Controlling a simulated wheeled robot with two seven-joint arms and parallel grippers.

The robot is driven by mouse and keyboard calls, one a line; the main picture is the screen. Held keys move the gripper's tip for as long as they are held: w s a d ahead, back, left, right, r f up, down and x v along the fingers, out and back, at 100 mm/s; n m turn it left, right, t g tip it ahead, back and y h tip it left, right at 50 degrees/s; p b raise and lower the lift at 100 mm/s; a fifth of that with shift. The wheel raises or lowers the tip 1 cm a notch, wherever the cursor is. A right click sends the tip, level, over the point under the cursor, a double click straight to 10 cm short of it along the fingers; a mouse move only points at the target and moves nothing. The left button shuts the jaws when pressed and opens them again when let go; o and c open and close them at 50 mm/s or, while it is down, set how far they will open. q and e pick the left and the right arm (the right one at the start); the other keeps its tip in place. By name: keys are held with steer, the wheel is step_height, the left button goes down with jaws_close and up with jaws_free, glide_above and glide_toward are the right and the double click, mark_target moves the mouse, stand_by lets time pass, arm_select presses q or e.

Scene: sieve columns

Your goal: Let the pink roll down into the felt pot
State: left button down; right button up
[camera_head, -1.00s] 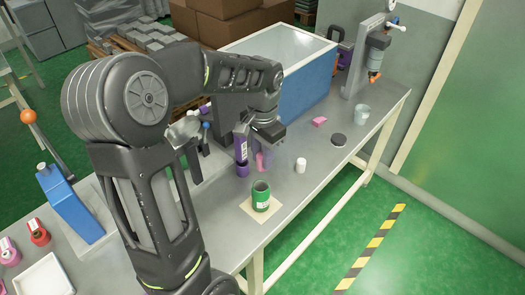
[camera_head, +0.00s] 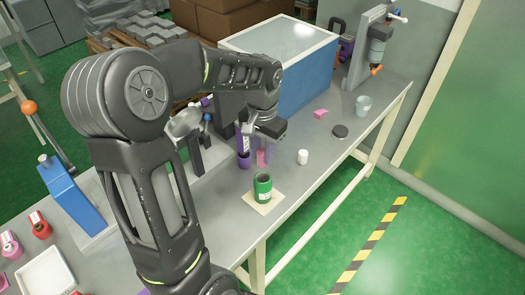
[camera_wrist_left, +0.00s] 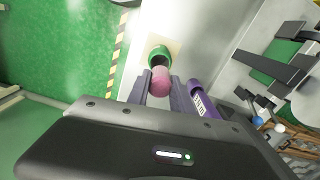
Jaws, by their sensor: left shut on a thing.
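The pink roll (camera_head: 261,158) is held between the fingers of my left gripper (camera_head: 264,146), which is shut on it. The left wrist view shows the roll (camera_wrist_left: 160,81) between the two fingers (camera_wrist_left: 159,94). The green felt pot (camera_head: 263,186) stands upright on a beige square mat on the bench, with its dark opening facing up. In the wrist view the roll overlaps the near part of the pot (camera_wrist_left: 160,50). My right gripper is not in view.
A purple tube with a white label (camera_wrist_left: 201,102) stands close beside my left gripper. A white cylinder (camera_head: 302,157), a dark disc (camera_head: 340,131), a pink block (camera_head: 320,113) and a grey cup (camera_head: 363,104) stand to the right. A blue box (camera_head: 305,82) is behind.

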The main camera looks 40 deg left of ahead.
mark_target(262, 164)
arm_select(q)
steer(key=shift+f+b, duration=1.55)
steer(key=shift+f, duration=0.8)
steer(key=shift+f+b, duration=1.1)
steer(key=shift+f, duration=0.45)
steer(key=c, duration=1.1)
jaws_free()
steer(key=shift+o, duration=0.2)
steer(key=shift+r, duration=0.1)
steer(key=shift+r+p, duration=2.7)
steer(key=shift+r, duration=0.75)
